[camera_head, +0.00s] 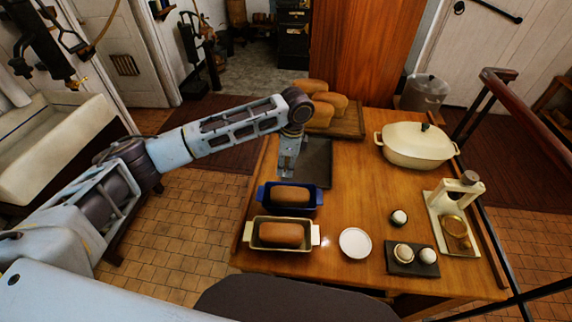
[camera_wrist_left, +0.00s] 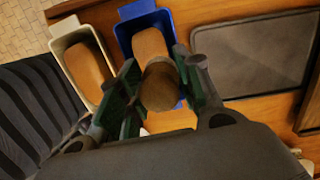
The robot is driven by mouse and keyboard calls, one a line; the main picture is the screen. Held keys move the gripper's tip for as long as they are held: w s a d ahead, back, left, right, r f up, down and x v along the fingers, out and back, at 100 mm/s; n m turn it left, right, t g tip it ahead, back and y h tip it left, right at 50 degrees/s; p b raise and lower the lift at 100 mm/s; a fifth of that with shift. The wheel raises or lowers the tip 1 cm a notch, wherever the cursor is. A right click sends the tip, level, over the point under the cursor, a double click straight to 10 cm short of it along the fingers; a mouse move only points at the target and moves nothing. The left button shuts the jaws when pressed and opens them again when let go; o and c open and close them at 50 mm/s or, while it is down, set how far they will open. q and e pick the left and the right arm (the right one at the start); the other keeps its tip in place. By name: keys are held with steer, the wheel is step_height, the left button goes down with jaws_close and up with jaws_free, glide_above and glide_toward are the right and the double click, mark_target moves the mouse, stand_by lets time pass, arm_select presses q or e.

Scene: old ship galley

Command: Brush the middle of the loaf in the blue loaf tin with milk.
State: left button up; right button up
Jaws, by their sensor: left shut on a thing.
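The blue loaf tin (camera_head: 264,194) stands on the wooden table with a brown loaf (camera_head: 291,194) in it. The tin (camera_wrist_left: 124,33) and its loaf (camera_wrist_left: 149,44) also show in the left wrist view. My left gripper (camera_head: 288,172) is just behind the blue tin, beside the dark mat. In the left wrist view its green-padded fingers (camera_wrist_left: 158,92) are shut on a brown, round-ended thing (camera_wrist_left: 160,86), perhaps the brush's wooden handle. Bristles are hidden, and I cannot tell whether it touches the loaf. I cannot make out any milk. My right gripper is not in view.
A cream tin (camera_head: 251,235) with another loaf (camera_head: 281,235) stands in front. A white saucer (camera_head: 355,243), a small dark tray (camera_head: 399,270) with round white things, a cream stand (camera_head: 439,215) and a cream pot (camera_head: 413,151) are to the right. The dark mat (camera_head: 318,158) is bare.

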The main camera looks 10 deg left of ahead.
arm_select(q)
steer(key=m, duration=0.3)
steer(key=shift+m+t, duration=0.3)
steer(key=shift+m, duration=0.7)
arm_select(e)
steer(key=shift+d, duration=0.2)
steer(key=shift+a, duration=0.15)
